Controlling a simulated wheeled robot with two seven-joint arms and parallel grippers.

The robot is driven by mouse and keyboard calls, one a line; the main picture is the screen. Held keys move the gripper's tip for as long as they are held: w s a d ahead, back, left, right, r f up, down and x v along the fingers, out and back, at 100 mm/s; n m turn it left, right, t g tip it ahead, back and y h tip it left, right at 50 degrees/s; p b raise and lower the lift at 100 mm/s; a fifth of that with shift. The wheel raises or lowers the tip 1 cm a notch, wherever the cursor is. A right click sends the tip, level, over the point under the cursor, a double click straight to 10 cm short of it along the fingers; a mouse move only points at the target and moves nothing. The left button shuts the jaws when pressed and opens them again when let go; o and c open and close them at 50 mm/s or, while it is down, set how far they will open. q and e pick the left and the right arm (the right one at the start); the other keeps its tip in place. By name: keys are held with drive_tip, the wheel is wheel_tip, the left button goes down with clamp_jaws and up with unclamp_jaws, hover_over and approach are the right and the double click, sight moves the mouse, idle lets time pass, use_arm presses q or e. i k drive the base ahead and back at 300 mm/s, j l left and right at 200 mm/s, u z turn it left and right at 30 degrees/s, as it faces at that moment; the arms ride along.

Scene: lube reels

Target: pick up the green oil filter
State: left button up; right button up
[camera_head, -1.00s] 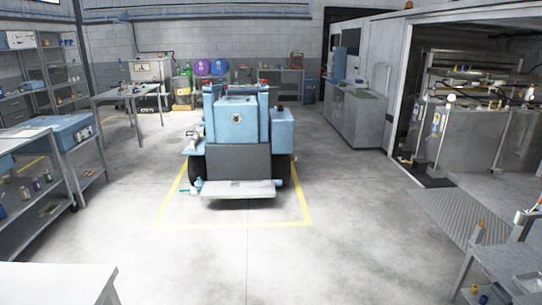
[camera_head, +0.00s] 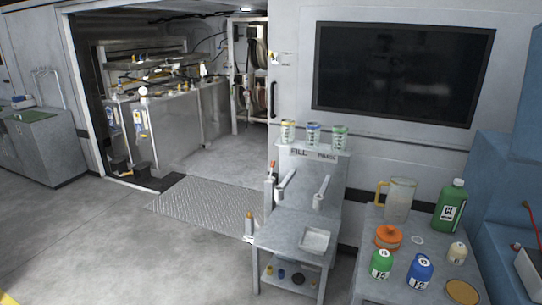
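A small green canister (camera_head: 381,265) with a white cap and a label, which looks like the green oil filter, stands upright on the grey table at the lower right. A similar blue canister (camera_head: 420,271) stands just to its right. A larger green jug (camera_head: 450,206) with a white label stands behind them. Neither of my grippers is in view.
The grey table (camera_head: 370,285) also holds a clear pitcher (camera_head: 398,200), an orange-lidded pot (camera_head: 388,237) and a small cream bottle (camera_head: 457,253). A grey stand (camera_head: 300,233) with a tray is left of it. Open floor lies at left.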

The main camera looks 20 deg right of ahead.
sight(382, 260)
drive_tip(key=i+z, duration=0.2)
drive_tip(key=z, duration=0.3)
drive_tip(key=i+z, duration=0.25)
drive_tip(key=z, duration=0.2)
drive_tip(key=i+j+z, duration=0.1)
drive_tip(key=z, duration=0.4)
drive_tip(key=i+j+z, duration=0.2)
drive_tip(key=z, duration=0.25)
drive_tip(key=i+j+z, duration=0.25)
drive_tip(key=z, duration=0.25)
